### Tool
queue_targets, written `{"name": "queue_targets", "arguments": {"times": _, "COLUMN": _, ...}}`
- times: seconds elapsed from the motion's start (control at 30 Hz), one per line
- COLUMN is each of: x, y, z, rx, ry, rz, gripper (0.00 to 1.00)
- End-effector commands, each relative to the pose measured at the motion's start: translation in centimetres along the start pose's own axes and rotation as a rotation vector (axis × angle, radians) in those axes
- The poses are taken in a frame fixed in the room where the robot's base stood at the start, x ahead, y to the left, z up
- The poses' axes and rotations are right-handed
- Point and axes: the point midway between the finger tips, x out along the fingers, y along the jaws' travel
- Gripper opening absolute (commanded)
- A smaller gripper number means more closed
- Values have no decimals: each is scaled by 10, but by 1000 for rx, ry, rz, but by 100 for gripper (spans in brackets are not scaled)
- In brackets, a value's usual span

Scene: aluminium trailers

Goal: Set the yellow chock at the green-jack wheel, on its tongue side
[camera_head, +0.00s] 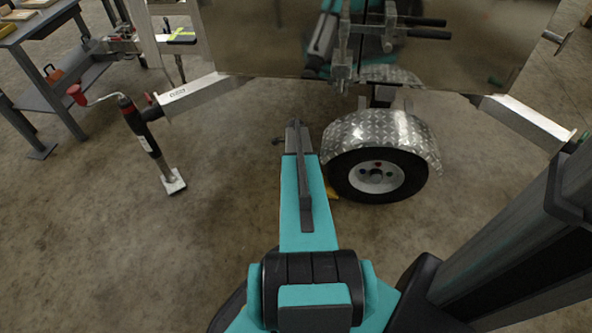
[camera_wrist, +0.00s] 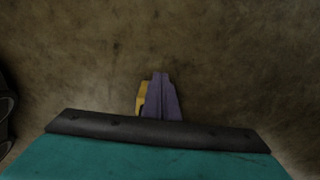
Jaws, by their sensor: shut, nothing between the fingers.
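The yellow chock (camera_head: 332,192) shows as a small piece on the floor at the left side of the trailer wheel (camera_head: 377,176), partly hidden by my arm. I cannot tell whether it touches the tyre. In the wrist view the yellow chock (camera_wrist: 142,96) shows just left of my gripper (camera_wrist: 162,80), which partly covers it. My gripper's fingers are together with nothing between them, low over the floor. In the head view my arm hides the fingers. A dark tyre edge (camera_wrist: 6,112) shows at the left of the wrist view. No green jack is clear to me.
The trailer's shiny body (camera_head: 270,40) and silver fender (camera_head: 385,132) stand above the wheel. A black jack (camera_head: 140,130) with a red handle stands at the left. A grey bench (camera_head: 50,90) is at far left. The floor between jack and wheel is clear.

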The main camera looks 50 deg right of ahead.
Motion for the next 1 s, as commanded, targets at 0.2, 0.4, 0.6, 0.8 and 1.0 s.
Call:
{"name": "queue_targets", "arguments": {"times": 0.2, "x": 0, "y": 1, "z": 1, "rx": -3, "ry": 0, "rz": 1, "gripper": 15}}
{"name": "queue_targets", "arguments": {"times": 0.4, "x": 4, "y": 18, "z": 16, "rx": -78, "ry": 2, "rz": 13, "gripper": 31}}
{"name": "queue_targets", "arguments": {"times": 0.6, "x": 14, "y": 65, "z": 53, "rx": -300, "ry": 7, "rz": 49, "gripper": 31}}
{"name": "queue_targets", "arguments": {"times": 0.8, "x": 26, "y": 135, "z": 96, "rx": -620, "ry": 10, "rz": 102, "gripper": 31}}
{"name": "queue_targets", "arguments": {"times": 1.0, "x": 35, "y": 206, "z": 127, "rx": -946, "ry": 7, "rz": 157, "gripper": 31}}
